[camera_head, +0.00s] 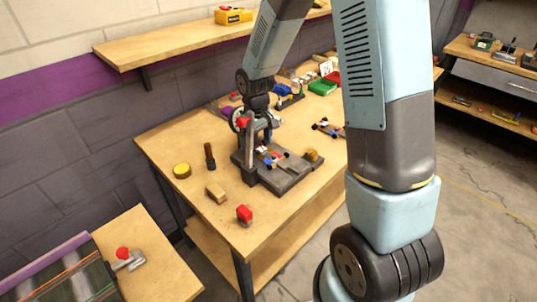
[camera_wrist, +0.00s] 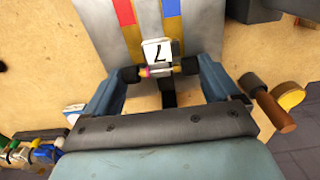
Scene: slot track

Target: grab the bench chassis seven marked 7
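In the wrist view a white plate marked 7 (camera_wrist: 157,52), read as the chassis seven, shows between the fingertips of my gripper (camera_wrist: 160,71). A thin pink-and-yellow bar lies just below the plate, spanning the gap between the dark fingertips. I cannot tell whether the fingertips press on it or only stand beside it. Much of the chassis is hidden by my gripper. In the head view my gripper (camera_head: 262,122) is down at the dark grey fixture (camera_head: 291,178) on the bench; small coloured parts show there, too small to read a number.
The wooden bench (camera_head: 165,138) also holds a yellow round tin (camera_head: 182,170), a dark-handled tool (camera_head: 210,155), a wooden block (camera_head: 216,193) and a red block (camera_head: 244,214). Another small car chassis (camera_head: 326,128) lies right of the fixture. A green box (camera_head: 322,88) stands farther back.

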